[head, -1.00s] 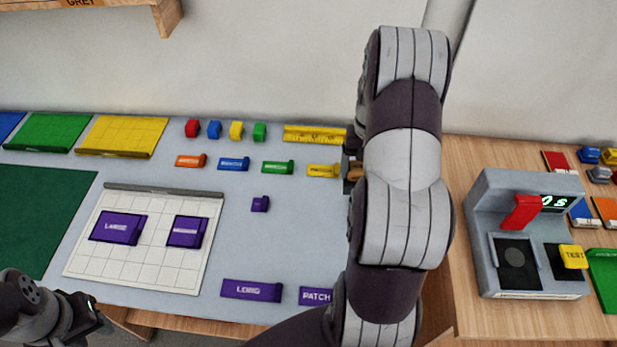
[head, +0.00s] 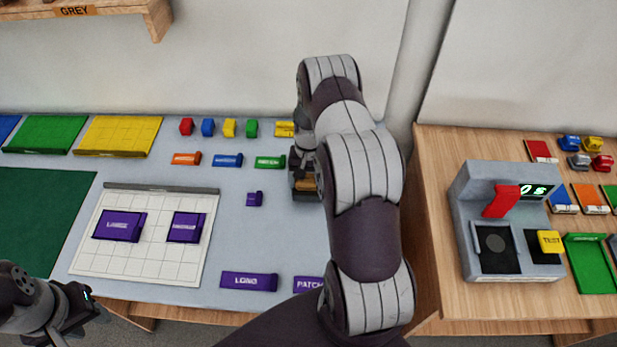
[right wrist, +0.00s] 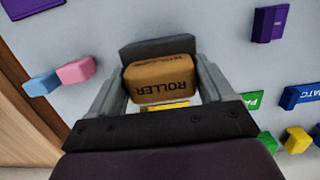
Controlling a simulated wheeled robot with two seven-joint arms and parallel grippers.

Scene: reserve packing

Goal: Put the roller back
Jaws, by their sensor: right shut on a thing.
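The roller (right wrist: 160,86) has a brown block lettered ROLLER, and a dark grey part of it or behind it shows past the block in the right wrist view. My right gripper (right wrist: 162,75) is shut on the roller, one finger on each side. In the head view the roller's brown side (head: 307,185) shows at my right gripper (head: 305,178), over the blue-grey mat (head: 260,228), right of a small purple block (head: 254,199). Whether it touches the mat is unclear. My left gripper (head: 84,302) is at the lower left, away from the roller; its fingers are unclear.
A white grid sheet (head: 140,259) holds two purple blocks. Red, blue, yellow and green pieces stand along the mat's back, with labelled blocks (head: 228,160) in front. A purple LONG block (head: 248,282) lies near the front. A grey tester (head: 505,222) stands on the right table.

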